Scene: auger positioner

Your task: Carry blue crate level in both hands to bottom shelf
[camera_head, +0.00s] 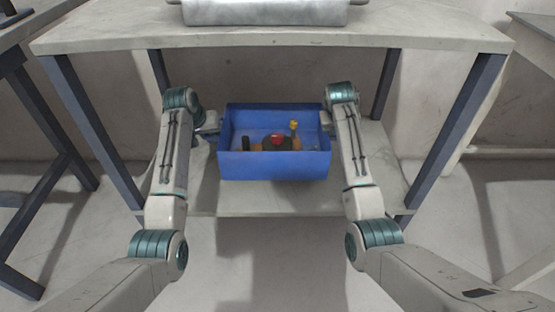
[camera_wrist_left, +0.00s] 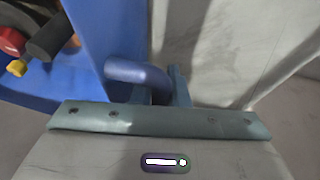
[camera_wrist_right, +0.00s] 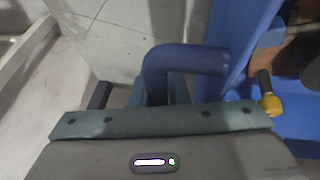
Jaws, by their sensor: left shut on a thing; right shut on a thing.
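The blue crate (camera_head: 273,166) is in the middle of the head view, between my two arms, and looks level. It holds a red-topped part, a yellow-topped part and dark pieces. My left gripper (camera_head: 212,128) is shut on the handle at the crate's left end; that handle (camera_wrist_left: 138,73) shows in the left wrist view. My right gripper (camera_head: 326,120) is shut on the handle at the right end; that handle (camera_wrist_right: 190,60) shows in the right wrist view. The bottom shelf (camera_head: 270,205) lies below and around the crate. Whether the crate touches it cannot be told.
The table top (camera_head: 270,38) spans above the crate and carries a grey metal tray (camera_head: 265,12). Dark table legs (camera_head: 90,125) stand left and right (camera_head: 460,120), outside my arms. Other tables stand at both sides. A wall is behind.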

